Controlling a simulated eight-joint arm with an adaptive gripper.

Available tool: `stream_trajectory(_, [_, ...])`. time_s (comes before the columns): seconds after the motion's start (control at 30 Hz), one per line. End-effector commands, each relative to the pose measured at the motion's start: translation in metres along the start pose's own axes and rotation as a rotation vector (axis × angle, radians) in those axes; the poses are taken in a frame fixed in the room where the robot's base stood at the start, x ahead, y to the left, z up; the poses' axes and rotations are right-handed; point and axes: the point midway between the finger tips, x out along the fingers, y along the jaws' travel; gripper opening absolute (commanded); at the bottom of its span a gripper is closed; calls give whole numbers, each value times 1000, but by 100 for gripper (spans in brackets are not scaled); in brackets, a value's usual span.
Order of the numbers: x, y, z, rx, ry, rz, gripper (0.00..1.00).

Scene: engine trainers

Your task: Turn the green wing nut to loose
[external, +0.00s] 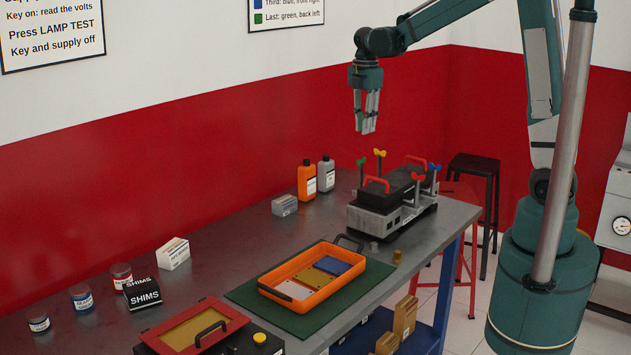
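The green wing nut (361,161) sits on top of an upright post at the back left of a dark engine trainer (392,208) on the bench. A yellow wing nut (379,153), a red wing nut (418,176) and a blue wing nut (435,167) top other posts of the trainer. My gripper (367,130) points down in the air above the green and yellow wing nuts, apart from both. Its fingers look close together, but the view is too small to show whether they are open or shut. Nothing shows between them.
Red handles (376,183) rise from the trainer's top. An orange bottle (307,180) and a grey bottle (326,174) stand behind it to the left. An orange tray (312,309) lies on a green mat in front. The bench's right edge is close to the trainer.

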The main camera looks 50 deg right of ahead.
Motion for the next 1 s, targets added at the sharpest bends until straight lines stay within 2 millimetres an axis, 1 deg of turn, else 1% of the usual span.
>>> stream_trajectory(0.17, [-6,0,0,0,0,0,18])
stream_trajectory(0.63, [-6,1,-1,-3,0,0,18])
stream_trajectory(0.8, [-2,2,-3,-17,0,0,18])
stream_trajectory(1.0, [10,3,-8,-47,0,0,18])
